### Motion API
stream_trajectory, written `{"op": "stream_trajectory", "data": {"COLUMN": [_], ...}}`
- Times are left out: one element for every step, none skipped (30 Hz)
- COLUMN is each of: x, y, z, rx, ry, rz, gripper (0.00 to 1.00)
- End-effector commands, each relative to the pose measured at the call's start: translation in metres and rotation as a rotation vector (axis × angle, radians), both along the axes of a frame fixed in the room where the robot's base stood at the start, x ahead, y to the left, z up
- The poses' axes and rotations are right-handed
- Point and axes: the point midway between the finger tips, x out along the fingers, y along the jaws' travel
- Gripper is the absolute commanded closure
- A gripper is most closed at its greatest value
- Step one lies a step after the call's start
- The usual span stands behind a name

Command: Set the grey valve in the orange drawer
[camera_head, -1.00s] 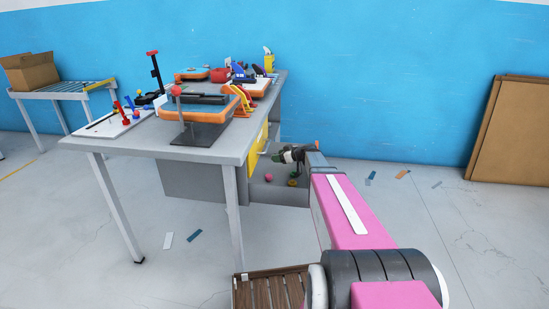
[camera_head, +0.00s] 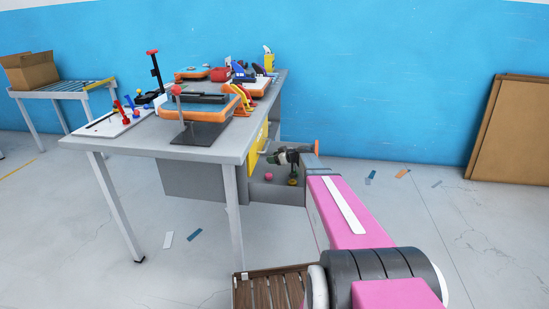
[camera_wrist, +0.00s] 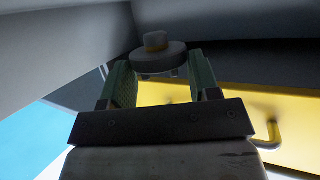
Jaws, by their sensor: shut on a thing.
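The grey valve (camera_wrist: 160,58), a round disc with a short knob, is between the green-padded fingers of my gripper (camera_wrist: 160,82) in the wrist view. My gripper is shut on it. In the head view my gripper (camera_head: 284,157) is over an open grey drawer (camera_head: 278,194) at the table's right side; the valve is too small to make out there. A yellow drawer front (camera_head: 256,148) is just behind the gripper; its yellow face (camera_wrist: 228,104) and handle also show in the wrist view.
A pink ball (camera_head: 268,176) and a small yellowish item (camera_head: 292,182) are in the open drawer. The grey table (camera_head: 215,150) carries orange-edged boards and tools. A wooden slatted crate (camera_head: 268,290) is on the floor.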

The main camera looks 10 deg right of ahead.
Motion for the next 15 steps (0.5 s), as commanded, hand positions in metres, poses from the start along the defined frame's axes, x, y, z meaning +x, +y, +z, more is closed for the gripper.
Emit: {"op": "stream_trajectory", "data": {"x": [0.0001,0.0,0.0,-0.0001,-0.0001,0.0,-0.0001,-0.0001,-0.0001,-0.0001,-0.0001,-0.0002,-0.0001,-0.0002,-0.0002], "y": [-0.0001,0.0,0.0,-0.0001,-0.0001,0.0,0.0,0.0,0.0,0.0,0.0,0.0,0.0,-0.0001,-0.0001], "z": [-0.0011,-0.0011,-0.0009,-0.001,-0.001,-0.0012,-0.0012,-0.0012,-0.0013,-0.0013,-0.0013,-0.0014,-0.0013,-0.0012,-0.0007], "rx": [0.0,0.0,0.0,0.0,0.0,0.0,-0.001,-0.001,-0.001,-0.001,-0.001,-0.001,-0.001,-0.001,-0.001], "ry": [0.0,0.0,0.0,0.0,0.0,0.0,0.001,0.001,0.0,0.0,0.0,0.0,0.0,0.0,0.0], "rz": [0.0,0.0,0.0,0.0,0.0,0.0,0.0,0.0,0.0,0.0,0.0,0.0,0.0,0.0,0.0], "gripper": [0.67,0.67,0.67,0.37,0.28,0.19,0.19,0.19,0.19,0.19,0.19,0.19,0.19,0.19,0.19]}}
